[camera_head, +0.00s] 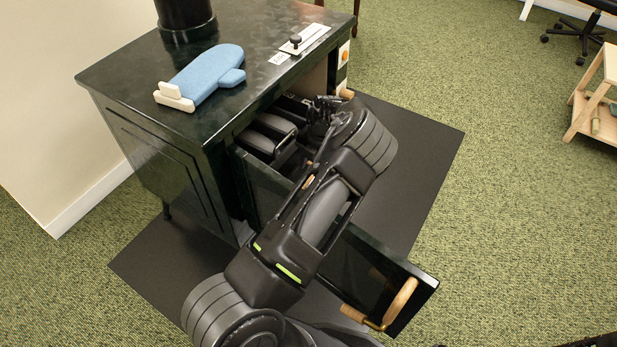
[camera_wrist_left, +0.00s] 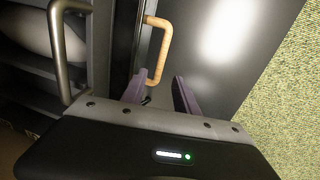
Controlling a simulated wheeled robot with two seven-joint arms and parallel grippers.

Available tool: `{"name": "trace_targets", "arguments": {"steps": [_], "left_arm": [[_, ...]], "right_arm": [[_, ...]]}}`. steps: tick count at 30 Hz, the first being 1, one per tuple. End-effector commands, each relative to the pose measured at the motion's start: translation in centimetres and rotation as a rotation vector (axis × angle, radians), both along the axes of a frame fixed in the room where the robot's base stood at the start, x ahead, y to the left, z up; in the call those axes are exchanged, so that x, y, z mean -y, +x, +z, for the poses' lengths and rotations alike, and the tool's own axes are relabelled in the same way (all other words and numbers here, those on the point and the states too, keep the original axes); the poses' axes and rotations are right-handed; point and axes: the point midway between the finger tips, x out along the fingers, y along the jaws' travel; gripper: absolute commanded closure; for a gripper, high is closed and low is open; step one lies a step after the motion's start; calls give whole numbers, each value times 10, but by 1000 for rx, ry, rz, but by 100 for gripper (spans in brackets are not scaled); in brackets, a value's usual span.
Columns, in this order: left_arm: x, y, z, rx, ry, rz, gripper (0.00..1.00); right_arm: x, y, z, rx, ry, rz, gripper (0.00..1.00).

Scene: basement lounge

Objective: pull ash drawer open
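The dark green stove (camera_head: 150,75) stands at the upper left in the head view. A dark panel (camera_head: 375,270) with a wooden handle (camera_head: 400,302) stands swung out from its front. My left arm reaches across to the stove front and hides much of it. In the left wrist view my left gripper (camera_wrist_left: 158,88) has its two purple fingers apart, with nothing between them. A wooden loop handle (camera_wrist_left: 160,52) is just beyond the fingertips. I cannot tell for certain which part of the stove carries it. The ash drawer cannot be clearly made out. My right gripper is not in view.
A blue mitt (camera_head: 208,72) lies on the stove top, near a flue pipe (camera_head: 186,18). A dark mat (camera_head: 160,265) lies under the stove. Green carpet (camera_head: 500,200) is clear at the right. A wooden stand (camera_head: 598,100) is at the far right.

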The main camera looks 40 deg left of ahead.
Motion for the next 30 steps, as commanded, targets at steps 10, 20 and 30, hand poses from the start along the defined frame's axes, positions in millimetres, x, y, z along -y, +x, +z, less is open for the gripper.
{"name": "trace_targets", "arguments": {"steps": [10,20,30], "left_arm": [[-10,-2,-54,-2,-1,1,64],[-13,-2,-68,0,-1,1,64],[-13,-2,-67,0,-1,1,81]], "right_arm": [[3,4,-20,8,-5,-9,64],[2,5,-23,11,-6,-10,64],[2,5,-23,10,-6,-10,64]]}}
